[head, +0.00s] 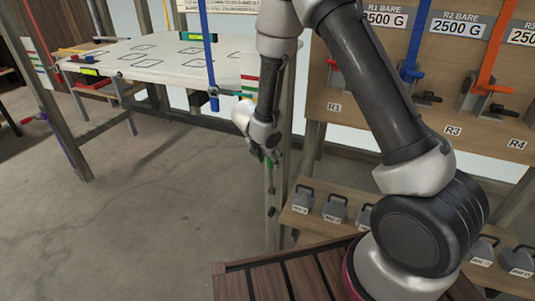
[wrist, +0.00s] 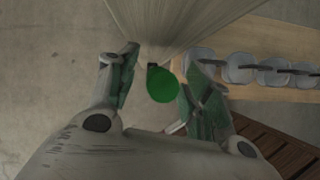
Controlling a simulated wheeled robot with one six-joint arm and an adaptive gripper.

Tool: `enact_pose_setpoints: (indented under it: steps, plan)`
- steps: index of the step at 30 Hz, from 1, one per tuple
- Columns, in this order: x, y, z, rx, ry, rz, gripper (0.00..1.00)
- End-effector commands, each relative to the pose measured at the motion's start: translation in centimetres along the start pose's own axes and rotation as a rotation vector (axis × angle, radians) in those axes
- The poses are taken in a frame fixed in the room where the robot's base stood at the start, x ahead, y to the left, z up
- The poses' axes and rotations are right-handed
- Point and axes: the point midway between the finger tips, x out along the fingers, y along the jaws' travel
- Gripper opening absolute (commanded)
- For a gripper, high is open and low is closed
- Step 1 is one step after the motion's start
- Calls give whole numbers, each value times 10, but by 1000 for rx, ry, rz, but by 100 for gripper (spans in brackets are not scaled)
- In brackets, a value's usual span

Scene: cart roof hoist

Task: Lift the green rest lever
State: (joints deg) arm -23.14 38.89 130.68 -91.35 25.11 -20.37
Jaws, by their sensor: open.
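The green rest lever shows in the wrist view as a round green knob (wrist: 163,86) on a short dark stem against a pale post. My gripper (wrist: 160,72) is open, with one finger on each side of the knob. The knob sits nearer the right finger, and I cannot tell whether they touch. The lever's stem is mostly hidden behind the knob.
A white marked table (head: 150,62) stands at the back left, with a blue strap (head: 211,60) hanging at its edge. A wooden panel (head: 420,110) with straps and cleats is at right. Grey weights (head: 335,207) line a low shelf. The floor at left is clear.

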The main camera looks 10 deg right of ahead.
Motion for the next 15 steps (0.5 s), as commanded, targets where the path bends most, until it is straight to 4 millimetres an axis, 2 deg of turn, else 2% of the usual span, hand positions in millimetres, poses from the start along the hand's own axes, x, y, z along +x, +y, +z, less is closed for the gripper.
enact_pose_setpoints:
  steps: [12, 15]
  plan:
    - [-85, 2, 0, 1, 0, 5, 49]
    - [-100, 1, 0, 1, -2, 4, 49]
